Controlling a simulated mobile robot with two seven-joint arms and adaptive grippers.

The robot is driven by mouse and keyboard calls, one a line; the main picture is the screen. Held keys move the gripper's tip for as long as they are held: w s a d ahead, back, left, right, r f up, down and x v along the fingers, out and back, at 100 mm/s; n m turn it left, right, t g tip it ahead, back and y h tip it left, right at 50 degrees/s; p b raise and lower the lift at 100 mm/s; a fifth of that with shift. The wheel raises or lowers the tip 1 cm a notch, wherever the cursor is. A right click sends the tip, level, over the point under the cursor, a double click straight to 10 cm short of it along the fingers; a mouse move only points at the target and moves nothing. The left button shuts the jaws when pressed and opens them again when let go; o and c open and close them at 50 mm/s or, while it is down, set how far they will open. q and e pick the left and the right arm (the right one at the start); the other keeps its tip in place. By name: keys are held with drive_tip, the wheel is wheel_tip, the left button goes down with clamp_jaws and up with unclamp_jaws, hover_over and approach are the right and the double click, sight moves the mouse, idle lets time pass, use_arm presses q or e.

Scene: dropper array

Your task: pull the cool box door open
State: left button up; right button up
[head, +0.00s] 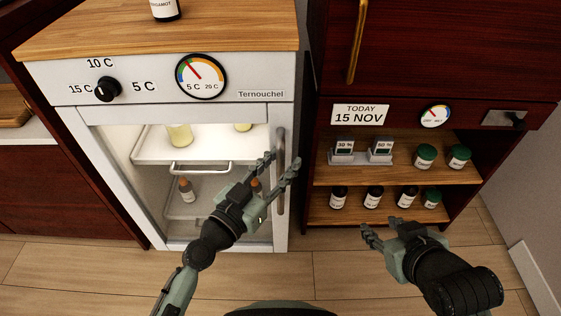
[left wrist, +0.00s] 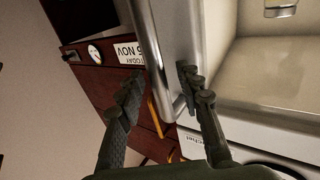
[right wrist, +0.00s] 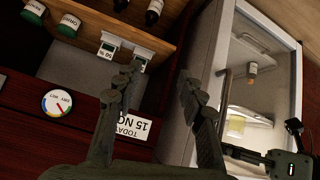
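The cool box (head: 270,108) is a white cabinet at the left in the head view. Its glass-panelled door (head: 132,190) looks closed, with lit shelves and bottles seen through it. A vertical grey bar handle (head: 281,190) is on the door's right side. My left gripper (head: 282,161) is open at the handle. In the left wrist view the handle (left wrist: 151,50) runs between the spread fingers of the left gripper (left wrist: 158,82), with gaps visible on both sides. My right gripper (head: 382,230) is open and empty, low in front of the shelf unit; it also shows in the right wrist view (right wrist: 157,80).
A dark red shelf unit (head: 395,188) with bottles, jars and two small displays stands right of the cool box. A dial gauge and a knob (head: 107,88) are on the cool box front. The wooden floor (head: 330,280) in front is clear.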

use_arm(q)
drive_tip(key=shift+c, duration=0.6)
clamp_jaws()
drive_tip(key=shift+s, duration=0.1)
